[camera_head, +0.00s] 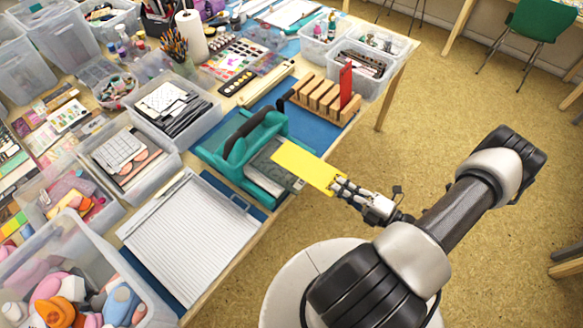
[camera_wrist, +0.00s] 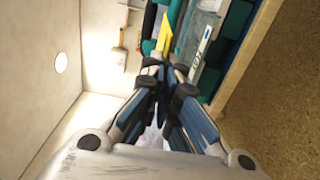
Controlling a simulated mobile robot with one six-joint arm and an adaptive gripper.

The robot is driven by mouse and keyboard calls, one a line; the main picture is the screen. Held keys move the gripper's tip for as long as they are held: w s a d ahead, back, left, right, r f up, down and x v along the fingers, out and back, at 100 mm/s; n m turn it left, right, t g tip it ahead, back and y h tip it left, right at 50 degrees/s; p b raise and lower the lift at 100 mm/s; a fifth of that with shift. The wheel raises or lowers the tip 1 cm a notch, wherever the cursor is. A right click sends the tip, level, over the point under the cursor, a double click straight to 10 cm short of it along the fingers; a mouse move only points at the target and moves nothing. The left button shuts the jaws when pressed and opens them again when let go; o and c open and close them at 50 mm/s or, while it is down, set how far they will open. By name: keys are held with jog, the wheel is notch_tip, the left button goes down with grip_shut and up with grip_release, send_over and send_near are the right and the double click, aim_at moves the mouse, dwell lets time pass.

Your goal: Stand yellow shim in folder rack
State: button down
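The yellow shim (camera_head: 305,165) is a thin flat yellow plate. My gripper (camera_head: 341,187) is shut on its near right edge and holds it roughly flat, above or beside the teal device at the table's edge. In the wrist view the shim (camera_wrist: 165,34) shows as a narrow yellow strip beyond the closed fingers (camera_wrist: 168,72). The wooden folder rack (camera_head: 318,100) stands on a blue mat further back, with several upright slots. A red plate (camera_head: 346,84) stands upright in its right end. The other slots look empty.
Clear bins (camera_head: 362,62) stand behind the rack, and more crowd the left side. The floor right of the table is open.

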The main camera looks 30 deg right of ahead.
jog(key=r+b+v, duration=0.1)
jog(key=r+v, duration=0.1)
jog(key=v, duration=1.2)
jog(key=shift+s, duration=0.1)
